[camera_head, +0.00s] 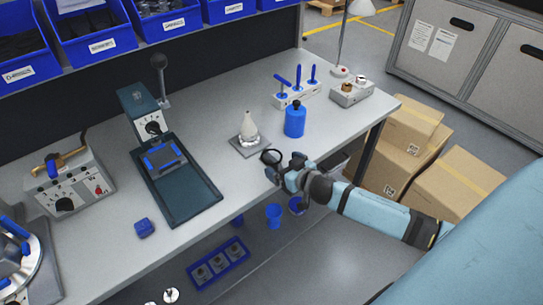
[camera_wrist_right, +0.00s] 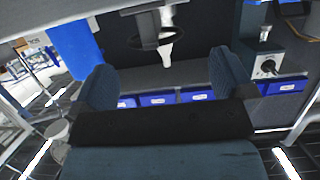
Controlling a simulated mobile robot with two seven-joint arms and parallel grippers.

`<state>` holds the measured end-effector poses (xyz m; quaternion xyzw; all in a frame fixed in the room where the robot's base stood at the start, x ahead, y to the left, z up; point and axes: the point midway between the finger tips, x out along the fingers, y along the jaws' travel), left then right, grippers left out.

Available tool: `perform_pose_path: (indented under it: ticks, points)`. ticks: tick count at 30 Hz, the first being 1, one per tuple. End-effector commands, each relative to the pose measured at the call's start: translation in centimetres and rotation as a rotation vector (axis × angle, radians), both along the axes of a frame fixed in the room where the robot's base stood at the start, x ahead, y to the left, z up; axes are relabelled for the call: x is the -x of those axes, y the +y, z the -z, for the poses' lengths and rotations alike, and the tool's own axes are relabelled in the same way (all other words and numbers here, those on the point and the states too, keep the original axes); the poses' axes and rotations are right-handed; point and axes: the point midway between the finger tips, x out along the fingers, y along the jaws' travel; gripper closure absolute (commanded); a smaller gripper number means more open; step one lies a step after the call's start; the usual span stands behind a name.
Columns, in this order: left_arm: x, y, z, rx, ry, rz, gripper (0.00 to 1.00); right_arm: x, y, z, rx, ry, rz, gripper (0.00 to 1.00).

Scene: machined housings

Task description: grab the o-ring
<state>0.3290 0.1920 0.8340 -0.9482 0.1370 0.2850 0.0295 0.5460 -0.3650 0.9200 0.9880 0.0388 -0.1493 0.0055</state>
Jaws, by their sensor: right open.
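The o-ring (camera_head: 263,158) is a thin black ring at the front part of the bench top, near the cone fixture, in the head view. In the right wrist view a dark ring shape (camera_wrist_right: 137,38) shows beyond my fingers, in front of a white cone. My right gripper (camera_head: 283,166) is at the bench's front edge, right beside the ring on its near side. Its two fingers (camera_wrist_right: 162,72) are apart with nothing between them. I cannot tell whether the ring touches a fingertip. My left gripper is not in view.
A white cone on a grey plate (camera_head: 237,148) and a blue bottle (camera_head: 295,121) stand close behind the ring. A dark green press (camera_head: 177,190) is to the left. A post stand (camera_head: 300,98) is at the back right. Cardboard boxes (camera_head: 459,187) stand beside the bench.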

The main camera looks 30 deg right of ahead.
Motion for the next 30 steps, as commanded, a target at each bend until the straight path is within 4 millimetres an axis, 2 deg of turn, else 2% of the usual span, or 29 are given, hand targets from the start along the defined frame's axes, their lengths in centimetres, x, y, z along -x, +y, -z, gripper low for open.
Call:
perform_pose_path:
  ticks: [5,14,23,27,30]
  points:
    - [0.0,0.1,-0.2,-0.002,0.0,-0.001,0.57,-1.2,-0.1,0.2,0.003,0.0,0.0,0.0]
    - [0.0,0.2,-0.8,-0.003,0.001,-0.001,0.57,-5.0,-0.3,1.5,0.002,0.0,0.0,0.0]
    - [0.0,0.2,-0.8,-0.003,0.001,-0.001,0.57,-5.3,-0.3,1.7,0.001,0.001,0.001,0.0]
    - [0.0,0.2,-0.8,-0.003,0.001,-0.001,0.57,-5.3,-0.2,1.7,0.001,0.001,0.0,0.32]
    - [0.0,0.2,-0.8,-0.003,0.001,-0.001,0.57,-5.3,-0.2,1.7,0.001,0.001,0.0,0.51]
